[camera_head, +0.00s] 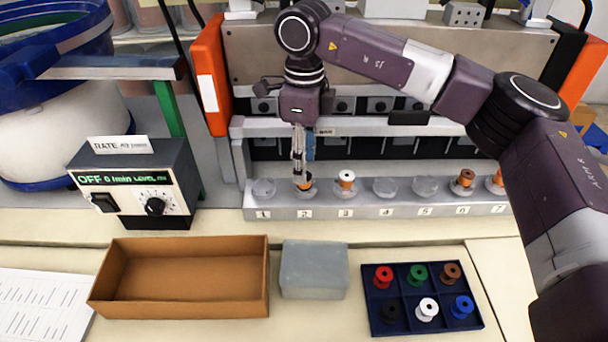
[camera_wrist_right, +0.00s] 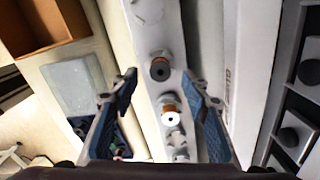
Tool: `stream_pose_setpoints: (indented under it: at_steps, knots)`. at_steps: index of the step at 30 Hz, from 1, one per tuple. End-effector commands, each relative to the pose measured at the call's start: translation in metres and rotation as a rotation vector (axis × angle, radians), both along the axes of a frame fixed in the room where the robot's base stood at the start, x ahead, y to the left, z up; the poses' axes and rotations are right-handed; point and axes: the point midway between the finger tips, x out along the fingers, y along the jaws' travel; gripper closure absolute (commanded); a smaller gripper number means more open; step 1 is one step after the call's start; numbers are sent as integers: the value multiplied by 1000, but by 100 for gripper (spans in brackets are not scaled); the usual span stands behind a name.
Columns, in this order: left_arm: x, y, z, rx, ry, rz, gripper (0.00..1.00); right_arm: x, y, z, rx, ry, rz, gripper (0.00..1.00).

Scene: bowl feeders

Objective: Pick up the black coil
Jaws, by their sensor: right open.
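The black coil (camera_wrist_right: 160,69) sits on a holder of the grey numbered rail, with an orange-brown part showing on it. My left gripper is not in view.
A blue tray (camera_head: 424,333) holds several coloured spools, one black. A brown box (camera_head: 180,310), grey block (camera_head: 314,270) and control unit (camera_head: 135,185) stand left.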

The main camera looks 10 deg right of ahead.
Motion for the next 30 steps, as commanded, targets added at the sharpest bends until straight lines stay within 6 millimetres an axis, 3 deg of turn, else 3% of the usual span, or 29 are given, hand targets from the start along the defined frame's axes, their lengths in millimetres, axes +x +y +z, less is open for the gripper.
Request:
stream_pose_setpoints:
  at_steps: [1,6,14,24,30]
  knots:
    - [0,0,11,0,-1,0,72,-2,-1,-5,-2,5,0,57]
    - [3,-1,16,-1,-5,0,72,-1,-1,-27,-1,3,-1,57]
    - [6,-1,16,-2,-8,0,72,-1,-1,-32,0,0,-1,57]
    - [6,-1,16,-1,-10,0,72,-1,-1,-31,0,0,-1,92]
    - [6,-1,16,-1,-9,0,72,-1,-1,-31,0,0,-1,95]
